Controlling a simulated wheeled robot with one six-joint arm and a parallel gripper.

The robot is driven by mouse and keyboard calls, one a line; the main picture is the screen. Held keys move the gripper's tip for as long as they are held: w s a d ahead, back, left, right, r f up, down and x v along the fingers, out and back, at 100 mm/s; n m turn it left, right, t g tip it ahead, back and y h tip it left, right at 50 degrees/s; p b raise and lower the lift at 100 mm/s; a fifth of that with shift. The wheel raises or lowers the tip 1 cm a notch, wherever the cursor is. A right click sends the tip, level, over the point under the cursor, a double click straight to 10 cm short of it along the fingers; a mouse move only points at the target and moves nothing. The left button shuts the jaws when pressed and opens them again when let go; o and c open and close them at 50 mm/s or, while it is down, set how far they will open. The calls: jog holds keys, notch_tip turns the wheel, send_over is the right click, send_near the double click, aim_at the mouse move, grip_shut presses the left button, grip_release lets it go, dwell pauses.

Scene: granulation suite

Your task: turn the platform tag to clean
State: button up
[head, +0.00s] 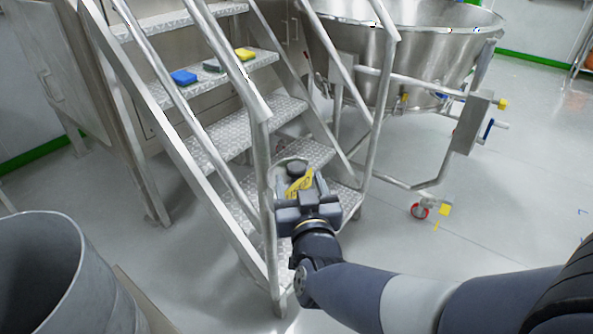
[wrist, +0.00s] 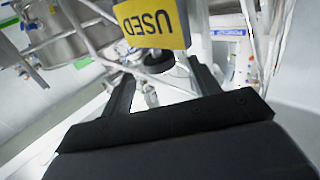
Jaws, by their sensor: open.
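The platform tag (wrist: 152,22) is a yellow plate reading "USED" in the wrist view. It also shows in the head view (head: 298,185) as a tilted yellow plate by the stair handrail. A round dark knob (wrist: 159,60) sits at the tag's edge, and a dark round piece (head: 297,167) shows above the tag in the head view. My gripper (head: 301,183) is open, with its two fingers pointing toward the tag. In the wrist view the fingers (wrist: 163,76) stand apart on either side of the knob. I cannot tell whether they touch anything.
Metal stairs (head: 230,137) with tubular handrails (head: 262,165) stand close around my gripper. A large steel bowl (head: 400,45) on a wheeled frame stands behind right. A grey drum (head: 60,275) is at lower left. Floor on the right is clear.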

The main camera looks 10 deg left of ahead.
aim_at(298, 176)
jog(key=x, duration=0.5)
jog(key=c, duration=1)
jog(key=shift+o, duration=0.2)
